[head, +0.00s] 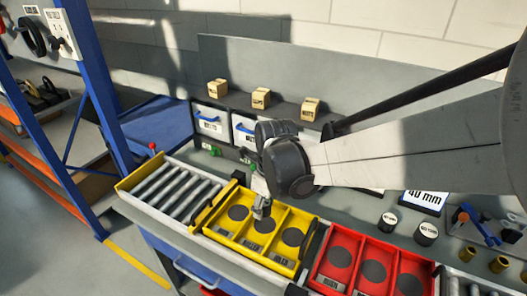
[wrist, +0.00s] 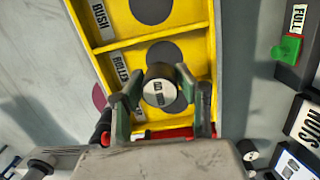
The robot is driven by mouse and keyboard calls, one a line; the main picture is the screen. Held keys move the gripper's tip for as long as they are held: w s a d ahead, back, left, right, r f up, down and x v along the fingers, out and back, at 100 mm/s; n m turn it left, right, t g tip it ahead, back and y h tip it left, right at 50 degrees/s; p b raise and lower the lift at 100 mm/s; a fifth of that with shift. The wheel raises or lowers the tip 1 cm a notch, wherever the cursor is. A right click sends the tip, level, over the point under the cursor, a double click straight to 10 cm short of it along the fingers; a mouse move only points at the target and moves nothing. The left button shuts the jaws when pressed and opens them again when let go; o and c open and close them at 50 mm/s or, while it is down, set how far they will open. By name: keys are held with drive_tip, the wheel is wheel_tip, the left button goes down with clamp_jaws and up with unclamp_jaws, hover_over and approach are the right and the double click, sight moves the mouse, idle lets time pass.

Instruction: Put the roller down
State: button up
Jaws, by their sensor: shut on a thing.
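The roller (wrist: 160,92) is a short dark cylinder with a pale, labelled end face. My gripper (wrist: 160,98) is shut on it, one finger on each side. In the head view my gripper (head: 262,207) is over the middle of the yellow tray (head: 247,240). The tray has three compartments with dark round spots. In the wrist view the labels BUSH (wrist: 101,16) and ROLLER (wrist: 120,66) show; the third is partly hidden by a finger. The roller overlaps the spot areas below the ROLLER spot (wrist: 162,57). I cannot tell its height above the tray floor.
A red tray (head: 345,238) stands right of the yellow one, and a roller conveyor (head: 175,188) left of it. Dark cylinders (head: 426,233) stand on the bench at right. White bins (head: 210,122) and small boxes (head: 260,97) are behind. A green block (wrist: 287,49) shows at right.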

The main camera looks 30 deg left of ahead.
sight(263, 225)
drive_tip(key=shift+w+f+b, duration=0.1)
drive_tip(key=shift+f+b, duration=1.1)
drive_tip(key=shift+f, duration=1.8)
drive_tip(key=shift+f, duration=0.15)
drive_tip(key=o, duration=1.3)
drive_tip(key=shift+c, duration=0.2)
drive_tip(key=r+p, duration=0.2)
drive_tip(key=r, duration=0.2)
drive_tip(key=d+r+p, duration=0.1)
drive_tip(key=r+p, duration=0.1)
drive_tip(key=r, duration=0.2)
drive_tip(key=r+p, duration=0.2)
drive_tip(key=r, duration=0.2)
drive_tip(key=shift+s+d+r, duration=0.15)
drive_tip(key=shift+s+d, duration=0.05)
